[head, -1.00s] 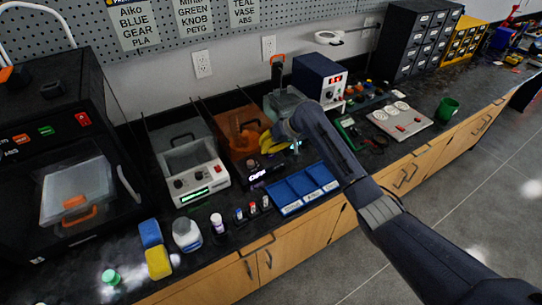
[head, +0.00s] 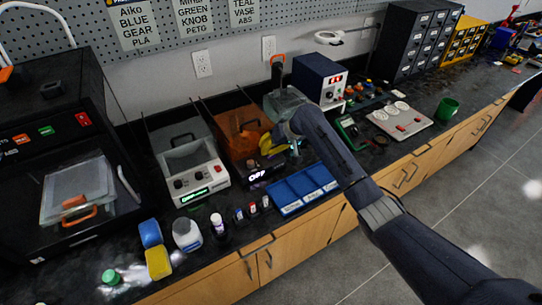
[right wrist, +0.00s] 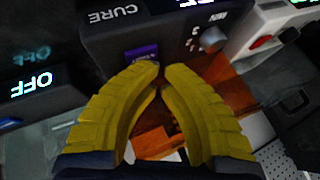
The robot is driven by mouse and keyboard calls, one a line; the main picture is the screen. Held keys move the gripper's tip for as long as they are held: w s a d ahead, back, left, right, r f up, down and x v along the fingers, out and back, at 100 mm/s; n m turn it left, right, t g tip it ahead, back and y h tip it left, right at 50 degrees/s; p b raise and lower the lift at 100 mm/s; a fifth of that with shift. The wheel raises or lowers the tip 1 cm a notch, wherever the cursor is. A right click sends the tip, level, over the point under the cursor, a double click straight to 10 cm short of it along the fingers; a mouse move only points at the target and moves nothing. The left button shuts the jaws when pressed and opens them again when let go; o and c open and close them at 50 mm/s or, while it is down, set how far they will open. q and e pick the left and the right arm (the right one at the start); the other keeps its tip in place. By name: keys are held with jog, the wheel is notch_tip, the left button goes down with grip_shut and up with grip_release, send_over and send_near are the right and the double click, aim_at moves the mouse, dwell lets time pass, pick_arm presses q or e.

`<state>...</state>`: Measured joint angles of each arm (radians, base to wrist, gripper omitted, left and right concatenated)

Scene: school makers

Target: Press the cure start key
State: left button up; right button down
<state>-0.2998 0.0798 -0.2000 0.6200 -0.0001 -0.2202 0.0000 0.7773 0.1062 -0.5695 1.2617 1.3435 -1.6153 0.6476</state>
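The cure unit (head: 240,140) has an orange see-through cover and a dark front with a lit display reading OFF. In the right wrist view its dark panel (right wrist: 110,40) carries the word CURE, a grey knob (right wrist: 213,39) and a purple key (right wrist: 142,53). My right gripper (head: 266,148) is over the unit's front right side. Its yellow fingers (right wrist: 162,67) come together at the tips, with nothing seen between them. The tips overlap the key's edge in the right wrist view; I cannot tell whether they touch it. My left gripper is not in view.
A white-fronted unit (head: 198,186) with knobs and a green display stands to the left of the cure unit. A blue tray (head: 290,205) and small bottles (head: 218,222) lie in front. A grey unit (head: 283,103) stands to the right, partly behind my arm.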

aim_at(267, 155)
jog(key=shift+f, duration=0.15)
dwell(0.4)
jog(key=shift+r, duration=0.65)
jog(key=shift+r, duration=2.95)
